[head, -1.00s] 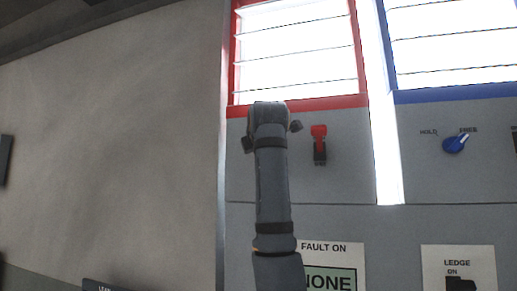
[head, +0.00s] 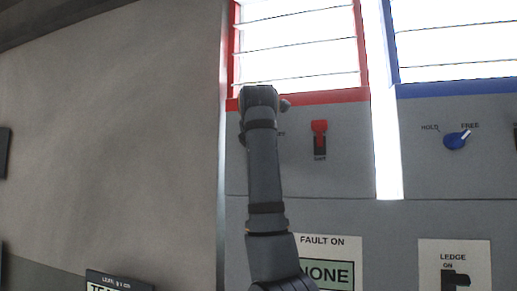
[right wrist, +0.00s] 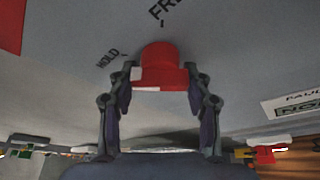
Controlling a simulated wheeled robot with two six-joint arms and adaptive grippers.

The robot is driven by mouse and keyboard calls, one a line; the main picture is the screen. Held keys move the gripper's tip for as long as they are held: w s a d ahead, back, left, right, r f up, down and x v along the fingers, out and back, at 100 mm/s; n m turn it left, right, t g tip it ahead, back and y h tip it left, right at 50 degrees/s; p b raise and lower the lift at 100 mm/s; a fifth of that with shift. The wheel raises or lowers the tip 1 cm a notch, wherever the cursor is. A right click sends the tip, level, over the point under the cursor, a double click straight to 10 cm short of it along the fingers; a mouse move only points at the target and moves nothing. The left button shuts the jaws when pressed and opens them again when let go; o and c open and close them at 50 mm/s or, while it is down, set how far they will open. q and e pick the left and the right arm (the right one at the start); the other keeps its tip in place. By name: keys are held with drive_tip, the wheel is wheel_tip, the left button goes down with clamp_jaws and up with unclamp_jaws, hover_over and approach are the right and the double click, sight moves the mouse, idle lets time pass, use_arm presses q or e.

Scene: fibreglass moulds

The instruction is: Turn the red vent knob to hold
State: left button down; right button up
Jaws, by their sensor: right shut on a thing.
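The red vent knob (right wrist: 160,64) is on the grey panel in the right wrist view, with the words HOLD and FREE printed beside it. My right gripper (right wrist: 161,78) is shut on it, one finger on each side. I cannot clearly tell where the knob's pointer stands. In the head view my right arm and gripper (head: 261,108) are in front of the panel below the red-framed louvre vent (head: 330,97), and they hide the knob. My left gripper is not in view.
Right of my gripper is a red-handled switch (head: 319,138). Further right, under the blue-framed vent (head: 450,89), a blue knob (head: 453,141) has its white mark towards FREE. Below are a FAULT ON sign (head: 328,241) and a LEDGE switch plate (head: 453,256).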

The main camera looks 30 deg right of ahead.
drive_tip(key=shift+w+f, duration=0.1)
drive_tip(key=shift+f, duration=0.2)
drive_tip(key=o, duration=1.2)
drive_tip(key=shift+a+r, duration=0.1)
drive_tip(key=shift+a, duration=0.05)
drive_tip(key=shift+r, duration=0.1)
drive_tip(key=shift+s, duration=0.2)
drive_tip(key=v, duration=1.1)
drive_tip(key=shift+s+a+r, duration=0.1)
drive_tip(key=shift+s+a, duration=0.15)
drive_tip(key=shift+a, duration=0.05)
